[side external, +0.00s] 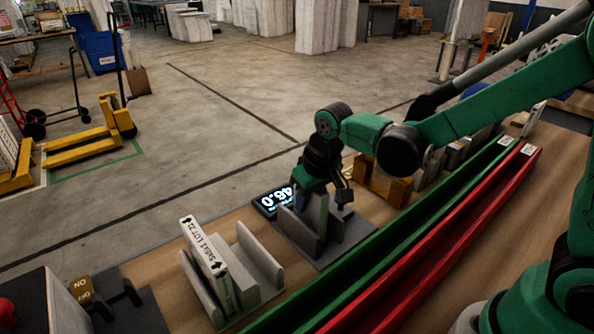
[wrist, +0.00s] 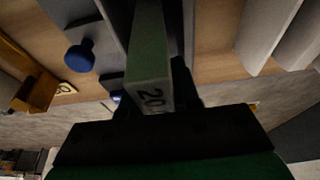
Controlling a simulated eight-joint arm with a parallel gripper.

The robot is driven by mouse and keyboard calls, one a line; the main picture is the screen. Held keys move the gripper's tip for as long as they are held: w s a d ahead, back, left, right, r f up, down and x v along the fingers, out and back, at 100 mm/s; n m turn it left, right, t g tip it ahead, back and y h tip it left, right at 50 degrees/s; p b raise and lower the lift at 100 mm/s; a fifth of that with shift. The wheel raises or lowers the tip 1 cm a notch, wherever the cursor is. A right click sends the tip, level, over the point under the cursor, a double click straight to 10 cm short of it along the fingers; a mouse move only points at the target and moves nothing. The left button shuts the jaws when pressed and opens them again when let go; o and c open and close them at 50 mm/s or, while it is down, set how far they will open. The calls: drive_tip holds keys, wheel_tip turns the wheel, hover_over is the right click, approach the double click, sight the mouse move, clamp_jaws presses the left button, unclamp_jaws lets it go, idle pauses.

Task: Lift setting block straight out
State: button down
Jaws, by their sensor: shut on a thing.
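In the side external view, my gripper (side external: 325,193) points down over a grey fixture (side external: 345,240) on the bench. My gripper is shut on the block, whose marked end faces the wrist camera. In the side view, a grey upright piece (side external: 318,212), likely the block, shows below the gripper among the fixture's plates. The wrist view shows a blue knob (wrist: 79,57) beside the block. The block's lower end is hidden, so I cannot tell whether it touches the fixture's floor.
A lit display (side external: 272,201) reads 46.0 behind the fixture. A grey slotted holder (side external: 262,262) with a labelled white box (side external: 204,257) stands at left. Long green (side external: 375,262) and red (side external: 440,250) channels run along the near side. A brown holder (side external: 383,186) stands to the right.

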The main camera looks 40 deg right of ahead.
drive_tip(key=c, duration=0.6)
unclamp_jaws()
drive_tip(key=shift+o, duration=0.2)
drive_tip(key=shift+r, duration=0.1)
drive_tip(key=v, duration=0.4)
drive_tip(key=shift+s+r, duration=0.1)
drive_tip(key=shift+r, duration=0.2)
drive_tip(key=shift+s+d+r, duration=0.1)
drive_tip(key=shift+s+r, duration=0.15)
drive_tip(key=shift+r, duration=0.25)
drive_tip(key=s+d+r+t, duration=0.2)
drive_tip(key=s+d+t, duration=0.1)
drive_tip(key=s, duration=0.3)
drive_tip(key=shift+s+d+t, duration=0.25)
drive_tip(key=shift+s+t, duration=0.05)
drive_tip(key=o, duration=0.6)
drive_tip(key=shift+s+d, duration=0.1)
drive_tip(key=shift+s, duration=0.05)
drive_tip(key=shift+c, duration=0.2)
